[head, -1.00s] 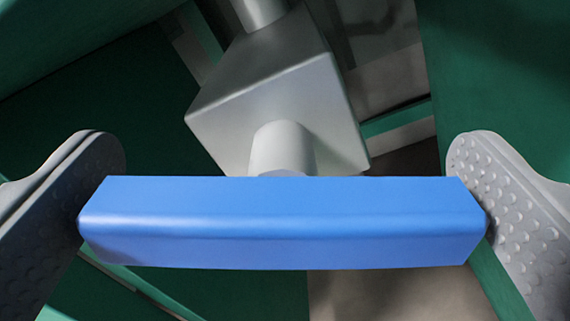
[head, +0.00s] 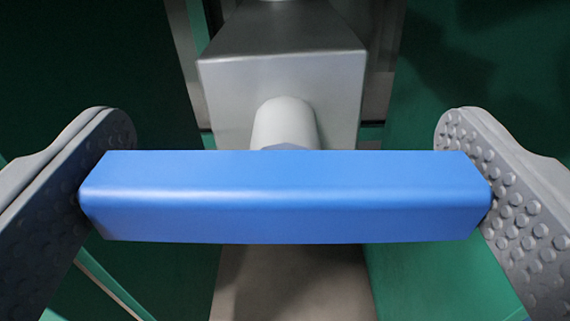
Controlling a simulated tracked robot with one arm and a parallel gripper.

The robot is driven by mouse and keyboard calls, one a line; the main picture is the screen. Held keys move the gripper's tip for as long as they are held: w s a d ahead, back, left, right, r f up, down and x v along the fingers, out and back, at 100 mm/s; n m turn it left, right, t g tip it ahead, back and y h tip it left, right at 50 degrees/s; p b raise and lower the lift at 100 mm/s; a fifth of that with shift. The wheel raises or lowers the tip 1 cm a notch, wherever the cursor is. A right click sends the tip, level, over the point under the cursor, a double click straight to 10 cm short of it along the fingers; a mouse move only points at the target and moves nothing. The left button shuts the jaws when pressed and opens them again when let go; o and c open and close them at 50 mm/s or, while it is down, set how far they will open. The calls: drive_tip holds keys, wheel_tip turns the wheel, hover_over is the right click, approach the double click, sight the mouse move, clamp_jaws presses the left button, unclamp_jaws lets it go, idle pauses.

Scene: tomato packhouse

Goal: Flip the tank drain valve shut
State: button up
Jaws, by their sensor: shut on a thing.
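The drain valve has a grey box-shaped body (head: 285,95) with a round stem (head: 285,125) coming toward me. A blue bar handle (head: 285,197) sits at the end of the stem and lies level across the picture. My gripper (head: 285,200) is shut on the handle, with one studded grey finger touching each end of it. The handle hides the lower part of the stem. The pipe behind the valve body shows only at the top edge.
Dark green panels or frame members stand left (head: 90,70) and right (head: 480,90) of the valve, close behind my fingers. A grey-beige floor strip (head: 290,285) shows below the handle between them.

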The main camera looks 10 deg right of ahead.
drive_tip(key=shift+d+n+p, duration=0.15)
drive_tip(key=shift+n+p, duration=0.15)
drive_tip(key=shift+n, duration=0.1)
drive_tip(key=o, duration=0.7)
drive_tip(key=p+v, duration=0.3)
drive_tip(key=v, duration=1.1)
drive_tip(key=shift+w, duration=0.1)
drive_tip(key=shift+f, duration=0.1)
